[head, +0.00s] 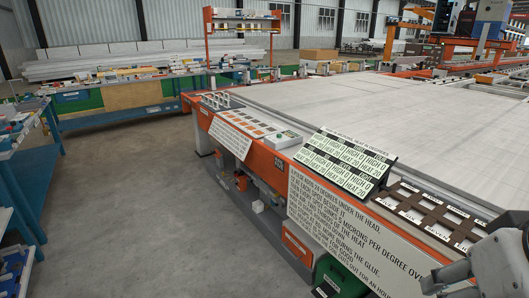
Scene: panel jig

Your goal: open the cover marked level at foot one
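A dark brown panel (432,215) with two rows of light square windows or covers sits on the jig's orange front rail at the right. Small white labels lie along the rows.
A tilted display (346,162) with several "HIGH 0 HEAT 20" cells stands left of the panel. A white text board (345,232) hangs on the rail's front. A green box (338,279) stands below it. The grey floor (130,220) to the left is clear.

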